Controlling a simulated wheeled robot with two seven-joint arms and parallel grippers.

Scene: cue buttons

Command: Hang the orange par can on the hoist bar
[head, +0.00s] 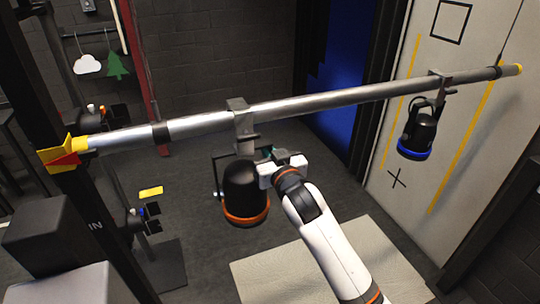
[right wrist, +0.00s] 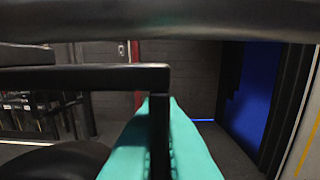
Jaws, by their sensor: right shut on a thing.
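The orange par can (head: 241,190), a black can with an orange rim, hangs upright below the hoist bar (head: 330,100). Its grey hook clamp (head: 241,120) overlaps the bar left of the middle and shows above its top edge; I cannot tell whether its weight rests there. My right gripper (head: 266,162) is shut on the par can's hanging frame, just below the bar. In the right wrist view, teal fingers (right wrist: 160,145) are around a dark upright bracket part (right wrist: 159,115), with the bar (right wrist: 160,22) across the top. My left gripper is not in view.
A par can with a blue rim (head: 416,130) hangs near the bar's right end. The bar's left end has a yellow and red tip (head: 62,153). Dark posts and a grey box (head: 52,235) stand at left. A pale mat (head: 320,265) lies on the floor.

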